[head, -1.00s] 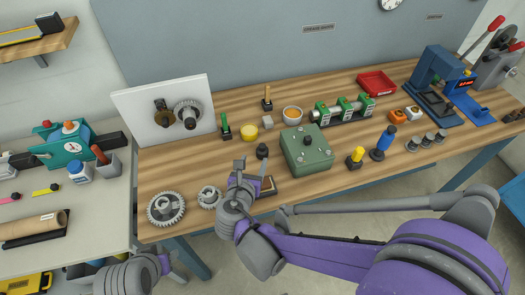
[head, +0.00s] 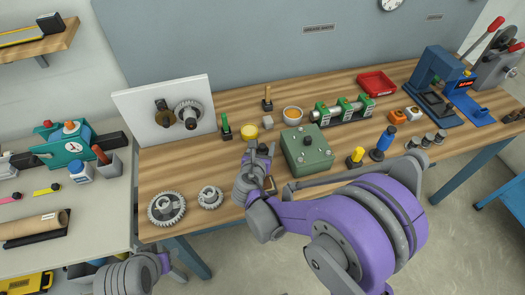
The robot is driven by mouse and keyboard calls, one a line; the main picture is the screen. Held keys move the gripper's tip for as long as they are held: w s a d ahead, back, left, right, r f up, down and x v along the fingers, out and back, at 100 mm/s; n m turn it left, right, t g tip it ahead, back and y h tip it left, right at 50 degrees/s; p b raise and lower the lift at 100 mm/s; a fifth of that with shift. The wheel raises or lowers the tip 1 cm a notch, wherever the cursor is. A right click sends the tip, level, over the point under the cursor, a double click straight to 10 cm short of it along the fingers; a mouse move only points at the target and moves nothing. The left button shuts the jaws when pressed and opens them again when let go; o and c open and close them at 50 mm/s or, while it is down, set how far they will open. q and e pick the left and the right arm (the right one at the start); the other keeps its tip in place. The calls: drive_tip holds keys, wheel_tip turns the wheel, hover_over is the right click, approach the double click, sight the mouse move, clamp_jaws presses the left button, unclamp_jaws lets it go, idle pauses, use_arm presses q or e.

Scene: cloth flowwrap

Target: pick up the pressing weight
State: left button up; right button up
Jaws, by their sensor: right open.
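A small dark knobbed piece (head: 262,149), which looks like the pressing weight, stands on the wooden bench left of the green box. My right gripper (head: 260,147) is open at this piece, with its fingers on either side of it in the picture. The gripper hides the lower part of the piece, and I cannot tell whether the fingers touch it. Of my left arm only a grey part shows at the bottom left; its gripper is out of view.
Two gears (head: 166,208) (head: 210,197) lie at left front. A brown block (head: 270,185) is partly hidden by my gripper.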

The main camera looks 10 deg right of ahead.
drive_tip(key=shift+c, duration=0.3)
clamp_jaws()
idle(1.1)
